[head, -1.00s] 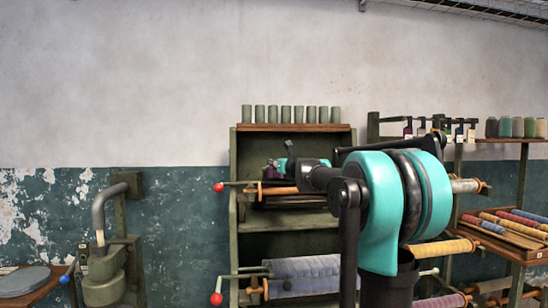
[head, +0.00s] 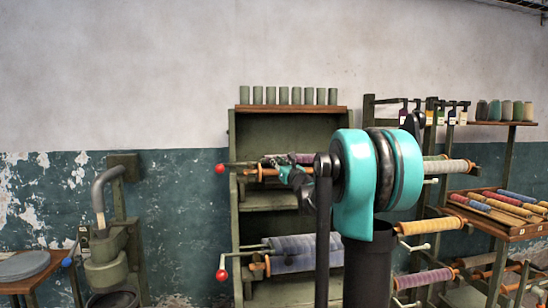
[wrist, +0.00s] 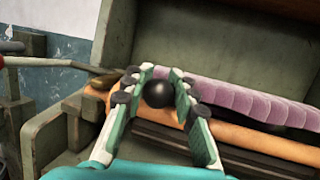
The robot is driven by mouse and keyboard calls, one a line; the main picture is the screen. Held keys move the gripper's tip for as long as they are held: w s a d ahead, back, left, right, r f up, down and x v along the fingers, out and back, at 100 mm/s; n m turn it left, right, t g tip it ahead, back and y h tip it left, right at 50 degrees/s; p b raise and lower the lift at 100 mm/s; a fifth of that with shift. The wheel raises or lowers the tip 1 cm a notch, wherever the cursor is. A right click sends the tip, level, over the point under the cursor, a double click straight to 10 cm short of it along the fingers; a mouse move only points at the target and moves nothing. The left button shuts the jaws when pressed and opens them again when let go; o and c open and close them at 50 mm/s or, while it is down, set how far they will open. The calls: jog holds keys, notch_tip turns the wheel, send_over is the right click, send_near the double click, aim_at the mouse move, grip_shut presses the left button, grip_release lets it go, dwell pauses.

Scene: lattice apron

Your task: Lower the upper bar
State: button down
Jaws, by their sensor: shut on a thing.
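The upper bar (head: 268,172) is a wooden roller with orange ends and pinkish-purple cloth, set across the green cabinet. In the wrist view its orange wood (wrist: 255,137) runs diagonally beneath the purple cloth (wrist: 240,98). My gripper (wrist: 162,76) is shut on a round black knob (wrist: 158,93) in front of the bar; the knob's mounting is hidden. In the head view my gripper (head: 297,178) is at the bar's middle, partly hidden by my arm. A red ball handle (head: 220,168) sits at the bar's left end.
A lower roller with grey-blue cloth (head: 295,255) has its own red ball handle (head: 221,275). Thread racks and a spool tray (head: 500,212) stand close on the right.

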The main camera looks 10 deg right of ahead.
jog(key=shift+s+f, duration=0.25)
jog(key=shift+f, duration=0.6)
jog(key=c, duration=1.2)
grip_release()
jog(key=shift+w, duration=0.1)
jog(key=v, duration=1.2)
jog(key=shift+a, duration=0.1)
